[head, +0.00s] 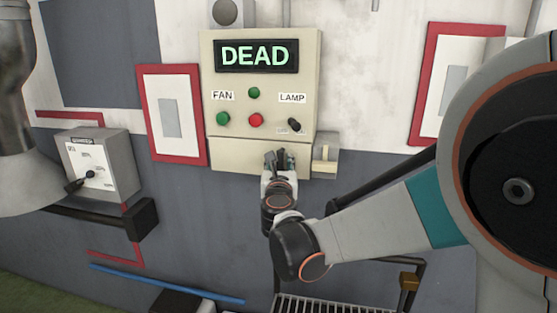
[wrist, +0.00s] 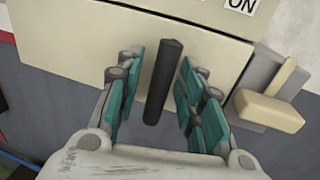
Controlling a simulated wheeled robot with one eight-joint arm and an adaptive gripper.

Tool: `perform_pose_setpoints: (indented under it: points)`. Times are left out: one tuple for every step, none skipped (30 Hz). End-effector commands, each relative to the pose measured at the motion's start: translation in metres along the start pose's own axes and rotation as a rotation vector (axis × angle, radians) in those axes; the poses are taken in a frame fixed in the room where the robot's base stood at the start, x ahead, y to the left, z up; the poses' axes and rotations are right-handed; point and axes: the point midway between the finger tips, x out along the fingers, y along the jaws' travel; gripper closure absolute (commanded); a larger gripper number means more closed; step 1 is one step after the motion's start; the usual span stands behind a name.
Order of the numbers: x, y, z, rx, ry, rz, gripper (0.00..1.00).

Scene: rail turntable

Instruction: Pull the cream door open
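The cream door (head: 232,153) is the lower panel of the cream control box on the wall, and it looks shut. In the wrist view the cream door (wrist: 85,45) fills the upper left and middle below a seam. A black bar handle (wrist: 163,82) stands out in front of it. My gripper (head: 280,158) is at the door's lower right part in the head view. In the wrist view my gripper (wrist: 160,90) is open, with teal finger pads on both sides of the handle. Gaps show between the pads and the bar. In the head view my gripper mostly hides the handle.
The upper box (head: 301,75) carries a DEAD display, buttons and a LAMP knob. A beige lever on a grey block (head: 325,155) sits close right of the door. A grey dial box (head: 100,160) is at left. A dark rail frame (head: 335,300) lies below.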

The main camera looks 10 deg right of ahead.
Motion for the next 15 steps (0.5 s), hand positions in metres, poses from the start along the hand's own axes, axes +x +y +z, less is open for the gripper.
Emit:
perform_pose_setpoints:
  points:
    - [0.0004,0.0002,0.0001,0.0,0.0,0.0,0.65]
    - [0.0006,0.0003,0.0,0.0,0.0,0.001,0.65]
    - [0.0007,0.0003,0.0,0.0,0.0,0.001,0.65]
    - [0.0007,0.0003,0.0,0.0,0.0,0.001,0.65]
    - [0.0007,0.0003,0.0,0.0,0.0,0.001,0.65]
    - [0.0007,0.0003,0.0,0.0,0.0,0.001,0.65]
    - [0.0007,0.0003,0.0,0.0,0.0,0.001,0.65]
    - [0.0007,0.0002,0.0,0.0,0.0,0.001,0.65]
    - [0.0007,0.0002,0.0,0.0,0.0,0.001,0.65]
    - [0.0007,0.0002,0.0,0.0,0.0,0.001,0.72]
    - [0.0007,0.0002,0.0,0.0,0.0,0.001,0.79]
    - [0.0007,0.0002,0.0,0.0,0.0,0.001,0.88]
    - [0.0007,0.0002,0.0,0.0,0.0,0.0,0.94]
    - [0.0006,0.0002,0.0,0.0,0.0,0.001,1.0]
    - [0.0006,0.0003,0.0,0.0,0.0,0.001,1.0]
